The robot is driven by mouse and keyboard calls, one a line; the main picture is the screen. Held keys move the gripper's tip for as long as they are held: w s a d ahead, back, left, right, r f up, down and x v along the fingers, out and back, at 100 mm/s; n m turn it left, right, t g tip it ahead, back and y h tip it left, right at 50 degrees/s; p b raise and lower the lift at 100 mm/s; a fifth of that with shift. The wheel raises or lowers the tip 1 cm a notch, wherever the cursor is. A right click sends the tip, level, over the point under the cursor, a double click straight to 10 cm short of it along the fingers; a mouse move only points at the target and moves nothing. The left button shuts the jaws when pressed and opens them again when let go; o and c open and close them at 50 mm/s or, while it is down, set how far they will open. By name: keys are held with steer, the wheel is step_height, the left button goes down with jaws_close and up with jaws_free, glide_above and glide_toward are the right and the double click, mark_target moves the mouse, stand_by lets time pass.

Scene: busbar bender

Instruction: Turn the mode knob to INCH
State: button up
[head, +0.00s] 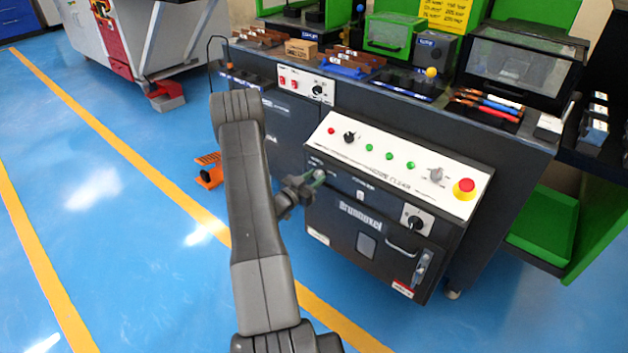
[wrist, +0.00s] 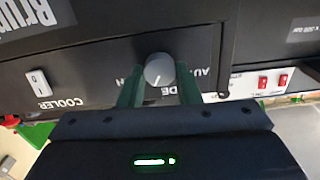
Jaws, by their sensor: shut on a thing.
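The mode knob (wrist: 158,67) is a round grey knob on the dark front panel, with a pale pointer line towards the lower part of the wrist view. That view shows the panel upside down. Lettering ending in H is left of the knob and AU is to its right; the gripper covers parts of the labels. My gripper (wrist: 159,75) has its two green fingers on either side of the knob, shut on it. In the head view, my gripper (head: 318,178) is at the cabinet's upper left front, and the knob is hidden there.
The white COOLER rocker switch (wrist: 38,83) is left of the knob in the wrist view. Above the panel, a sloped white console (head: 398,163) carries green buttons and a red emergency stop (head: 466,186). Open blue floor (head: 130,220) lies to the left.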

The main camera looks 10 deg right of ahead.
steer(key=shift+f+m+b, duration=0.3)
steer(key=shift+m+b, duration=0.5)
steer(key=shift+b, duration=0.3)
steer(key=shift+r+m+b, duration=0.25)
steer(key=shift+m+b, duration=0.65)
steer(key=shift+b, duration=0.1)
steer(key=o, duration=1)
steer(key=p+v, duration=0.2)
steer(key=v, duration=1.2)
steer(key=shift+d, duration=0.1)
